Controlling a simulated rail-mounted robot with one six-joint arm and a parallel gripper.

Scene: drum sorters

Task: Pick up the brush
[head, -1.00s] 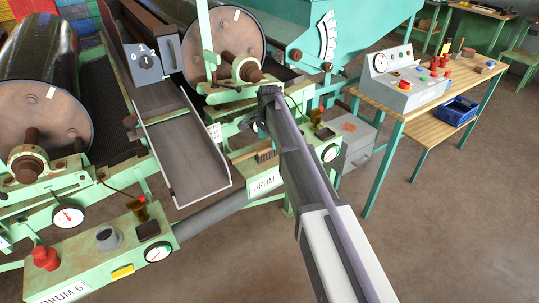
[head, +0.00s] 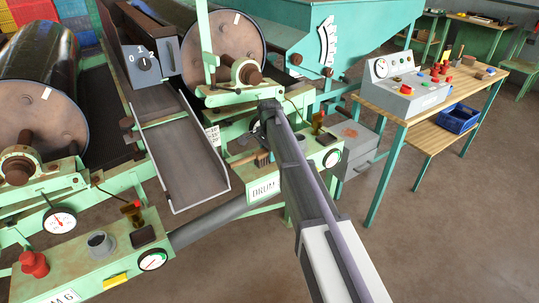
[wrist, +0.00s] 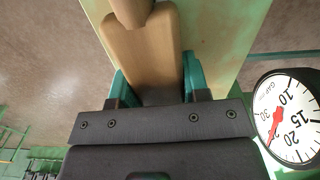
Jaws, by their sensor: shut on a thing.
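The brush shows in the wrist view as a pale wooden block (wrist: 143,52) with a rounded wooden piece at the top edge of the picture. My gripper (wrist: 155,70) has its two teal fingers on either side of the wooden block, shut on it. I cannot tell whether the brush touches the panel.
A round gap gauge (wrist: 288,118) is close at the right in the wrist view. A sloping metal chute (head: 187,160) lies left of my arm. A second green panel (head: 95,260) is at lower left. A wooden bench (head: 400,115) with a control box stands right.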

